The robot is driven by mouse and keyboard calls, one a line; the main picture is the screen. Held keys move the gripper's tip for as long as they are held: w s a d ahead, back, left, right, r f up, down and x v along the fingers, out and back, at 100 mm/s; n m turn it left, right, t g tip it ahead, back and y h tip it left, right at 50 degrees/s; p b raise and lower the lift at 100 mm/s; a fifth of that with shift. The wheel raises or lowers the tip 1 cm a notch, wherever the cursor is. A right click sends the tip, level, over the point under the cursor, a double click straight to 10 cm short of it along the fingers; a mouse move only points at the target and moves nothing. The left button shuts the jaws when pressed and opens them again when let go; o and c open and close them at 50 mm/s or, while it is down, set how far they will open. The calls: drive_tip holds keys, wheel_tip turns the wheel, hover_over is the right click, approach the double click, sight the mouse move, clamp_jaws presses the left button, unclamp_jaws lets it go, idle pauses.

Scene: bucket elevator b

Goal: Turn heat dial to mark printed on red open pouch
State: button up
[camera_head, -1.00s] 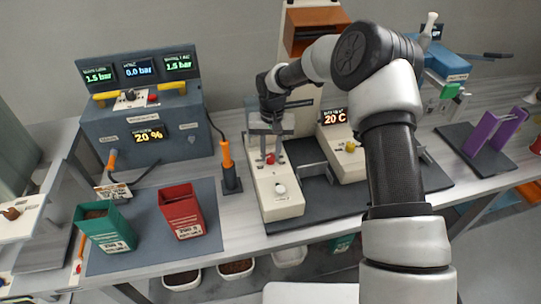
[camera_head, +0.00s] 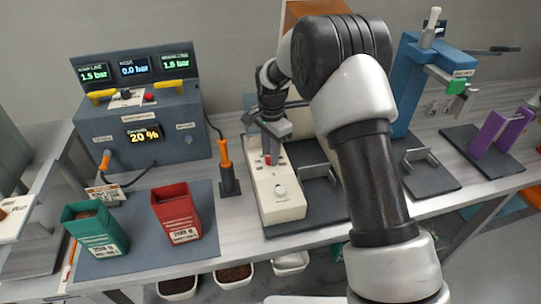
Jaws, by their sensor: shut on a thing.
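The red open pouch (camera_head: 174,212) stands upright on the dark mat, left of centre. The print on its pale label (camera_head: 185,236) is too small to read. My gripper (camera_head: 268,143) is over the rear part of a long cream unit (camera_head: 281,212), behind its red knob (camera_head: 267,160). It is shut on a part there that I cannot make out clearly. A white knob (camera_head: 280,190) sits nearer the unit's front, clear of my gripper. I cannot tell which knob is the heat dial.
A green open pouch (camera_head: 100,232) stands left of the red one. An orange-handled tool (camera_head: 225,160) stands upright left of the cream unit. A grey-blue pressure console (camera_head: 150,135) is behind. A blue press (camera_head: 418,85) and purple bracket (camera_head: 497,132) are at right.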

drive_tip(key=m, duration=0.5)
drive_tip(key=shift+m, duration=0.3)
idle(0.4)
drive_tip(key=o, duration=1)
drive_tip(key=shift+o, duration=0.2)
